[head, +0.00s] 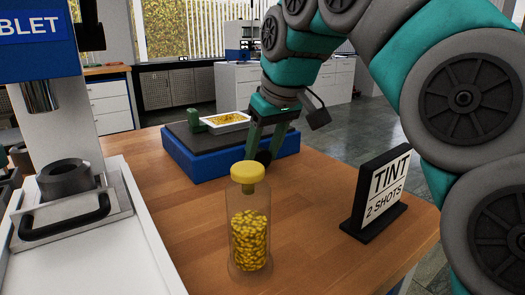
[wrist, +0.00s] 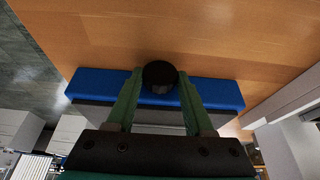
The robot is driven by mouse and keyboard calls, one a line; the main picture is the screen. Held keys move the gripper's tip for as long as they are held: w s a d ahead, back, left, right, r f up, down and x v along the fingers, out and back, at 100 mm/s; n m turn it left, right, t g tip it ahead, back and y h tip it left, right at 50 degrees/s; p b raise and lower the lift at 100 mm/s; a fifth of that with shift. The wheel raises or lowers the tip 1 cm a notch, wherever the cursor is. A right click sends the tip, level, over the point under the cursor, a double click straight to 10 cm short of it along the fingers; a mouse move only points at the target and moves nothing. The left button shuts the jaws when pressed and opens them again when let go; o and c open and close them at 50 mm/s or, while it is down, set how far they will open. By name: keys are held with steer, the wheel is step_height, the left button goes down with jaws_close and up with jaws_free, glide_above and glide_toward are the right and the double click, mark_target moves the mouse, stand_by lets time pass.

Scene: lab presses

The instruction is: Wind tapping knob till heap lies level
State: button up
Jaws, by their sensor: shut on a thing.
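The tapper is a blue box with a dark top plate (head: 185,155), standing on the wooden bench in the head view. A white tray (head: 244,125) with a heap of yellow grains (head: 228,118) sits on its top; from here I cannot tell how level the heap lies. The round black tapping knob (wrist: 160,72) is on the tapper's near face. My gripper (head: 262,148) reaches down in front of the tapper, its green fingers shut on the knob, one on each side in the wrist view (wrist: 160,84). The tray is out of sight in the wrist view.
A clear jar (head: 249,240) of yellow pellets with a yellow cap stands on the near bench. A black sign reading "TINT 2 SHOTS" (head: 382,195) stands to the right. A press (head: 70,190) with a black handle is at left. Bare wood lies between them.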

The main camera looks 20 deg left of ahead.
jaws_close()
steer(key=shift+w+d+r+m+g+y+p, duration=0.2)
steer(key=shift+m+g+y+p, duration=0.1)
steer(key=shift+g+y+p, duration=0.5)
steer(key=shift+f+g+p, duration=0.25)
steer(key=shift+g+p, duration=0.05)
steer(key=shift+p, duration=0.1)
steer(key=o, duration=0.9)
jaws_free()
steer(key=shift+o, duration=0.2)
